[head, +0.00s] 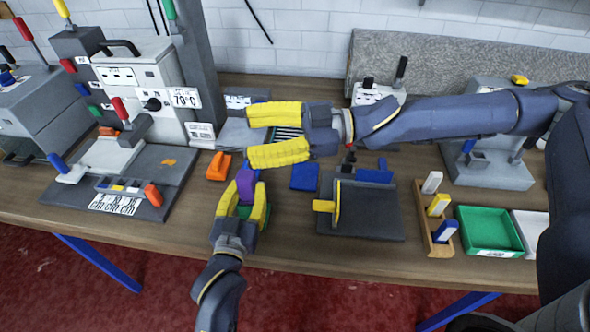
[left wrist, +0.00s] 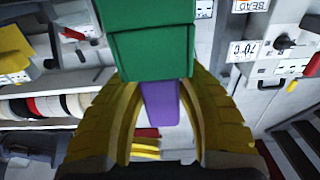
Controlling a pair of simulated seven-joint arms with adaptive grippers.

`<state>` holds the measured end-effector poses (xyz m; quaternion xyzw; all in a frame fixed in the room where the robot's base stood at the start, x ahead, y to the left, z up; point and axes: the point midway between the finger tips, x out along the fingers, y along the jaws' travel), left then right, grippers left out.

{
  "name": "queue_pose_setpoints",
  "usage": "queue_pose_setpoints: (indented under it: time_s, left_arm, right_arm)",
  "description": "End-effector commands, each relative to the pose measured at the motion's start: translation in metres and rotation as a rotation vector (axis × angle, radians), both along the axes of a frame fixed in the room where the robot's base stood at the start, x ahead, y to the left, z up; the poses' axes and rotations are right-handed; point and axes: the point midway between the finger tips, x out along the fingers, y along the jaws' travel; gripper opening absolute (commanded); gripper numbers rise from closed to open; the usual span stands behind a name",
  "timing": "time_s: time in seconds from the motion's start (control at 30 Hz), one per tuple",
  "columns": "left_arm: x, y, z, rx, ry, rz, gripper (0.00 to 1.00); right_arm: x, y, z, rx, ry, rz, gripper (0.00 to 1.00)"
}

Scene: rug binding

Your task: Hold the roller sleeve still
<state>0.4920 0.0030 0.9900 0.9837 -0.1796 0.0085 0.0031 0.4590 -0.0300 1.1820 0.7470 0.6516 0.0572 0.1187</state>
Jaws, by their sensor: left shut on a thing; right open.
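My left gripper (head: 244,190) is shut on a green and purple piece (head: 247,179) near the front middle of the table. In the left wrist view the purple part (left wrist: 160,103) sits between the yellow fingers, with green blocks (left wrist: 150,50) above it. I cannot tell which part is the roller sleeve. My right gripper (head: 250,136) reaches in from the right, above and beyond the left one. Its yellow fingers are spread, with nothing seen between them. It hides part of a striped grey unit (head: 288,133) behind it.
An orange piece (head: 218,166) lies left of my left gripper, and a blue block (head: 305,177) to its right. A dark plate (head: 366,222) with a yellow handle, a wooden rack (head: 425,225) and a green tray (head: 488,246) stand further right. A 70°C machine (head: 150,85) stands back left.

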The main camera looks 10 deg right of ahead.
Motion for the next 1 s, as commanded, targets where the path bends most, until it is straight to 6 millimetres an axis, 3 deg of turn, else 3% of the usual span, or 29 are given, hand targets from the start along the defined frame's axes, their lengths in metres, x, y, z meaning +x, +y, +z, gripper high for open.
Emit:
queue_pose_setpoints:
  time_s: [0.03,0.3,0.6,0.77,1.0]
  left_arm:
    - [-0.001,0.0,-0.015,0.02,0.03,0.0,0.06]
    - [-0.001,0.0,-0.015,0.02,0.03,0.0,0.06]
    - [-0.001,0.0,-0.015,0.02,0.03,0.0,0.06]
    - [-0.001,0.0,-0.015,0.02,0.03,0.0,0.06]
    - [-0.001,0.0,-0.015,0.02,0.03,0.0,0.06]
  right_arm:
    - [0.003,-0.009,-0.012,-0.021,0.038,-0.045,0.58]
    - [0.005,-0.048,-0.069,-0.152,0.214,-0.209,0.58]
    - [-0.005,-0.07,-0.102,-0.24,0.312,-0.267,0.58]
    - [-0.005,-0.065,-0.109,-0.253,0.323,-0.268,0.58]
    - [0.005,-0.038,-0.12,-0.25,0.324,-0.268,0.58]
